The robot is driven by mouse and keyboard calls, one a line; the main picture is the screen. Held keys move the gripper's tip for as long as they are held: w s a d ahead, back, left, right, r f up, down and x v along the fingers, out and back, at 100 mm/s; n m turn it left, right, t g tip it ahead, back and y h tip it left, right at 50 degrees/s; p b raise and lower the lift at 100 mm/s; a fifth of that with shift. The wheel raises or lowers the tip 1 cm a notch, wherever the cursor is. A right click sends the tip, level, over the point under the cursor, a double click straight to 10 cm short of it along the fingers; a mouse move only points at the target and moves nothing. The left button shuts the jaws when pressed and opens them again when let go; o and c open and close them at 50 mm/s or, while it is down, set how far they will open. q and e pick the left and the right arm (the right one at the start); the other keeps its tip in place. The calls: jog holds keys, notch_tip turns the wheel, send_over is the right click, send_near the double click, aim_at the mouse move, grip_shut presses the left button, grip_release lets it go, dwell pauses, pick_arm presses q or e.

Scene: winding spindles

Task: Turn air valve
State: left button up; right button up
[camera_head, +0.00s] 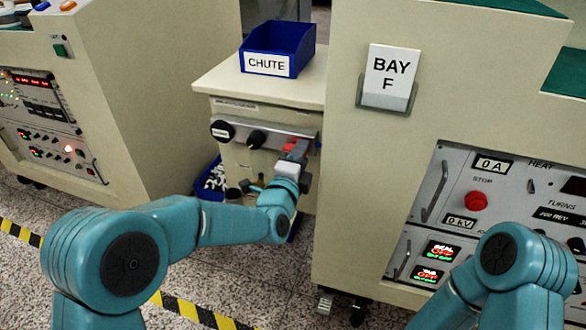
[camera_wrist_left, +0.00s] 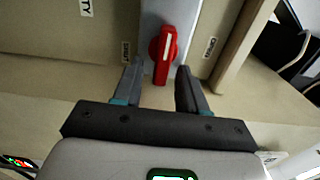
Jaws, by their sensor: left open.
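The air valve is a red knob with a white stripe, seen in the left wrist view (camera_wrist_left: 163,52) on a light grey strip. In the head view only a bit of red (camera_head: 291,144) shows at the cabinet front, mostly hidden by my gripper. My left gripper (camera_head: 297,152) is at the right end of the cabinet's grey strip. In the wrist view its two fingers (camera_wrist_left: 158,76) are open and empty. The knob is just beyond the fingertips, roughly centred between them, with its lower end near the gap. I cannot tell whether they touch. My right gripper is not in view.
Black knobs (camera_head: 256,139) sit left of the valve. A blue CHUTE bin (camera_head: 278,47) stands on the cabinet top. The BAY F cabinet (camera_head: 345,180) stands close on the right. A blue bin (camera_head: 204,181) sits low on the left. Striped tape marks the floor.

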pick_arm(q)
jog(key=p+v, duration=0.2)
jog(key=v, duration=1.4)
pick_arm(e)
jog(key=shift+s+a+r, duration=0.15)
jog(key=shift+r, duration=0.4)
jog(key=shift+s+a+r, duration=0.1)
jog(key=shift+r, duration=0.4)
pick_arm(q)
jog(key=shift+r, duration=0.1)
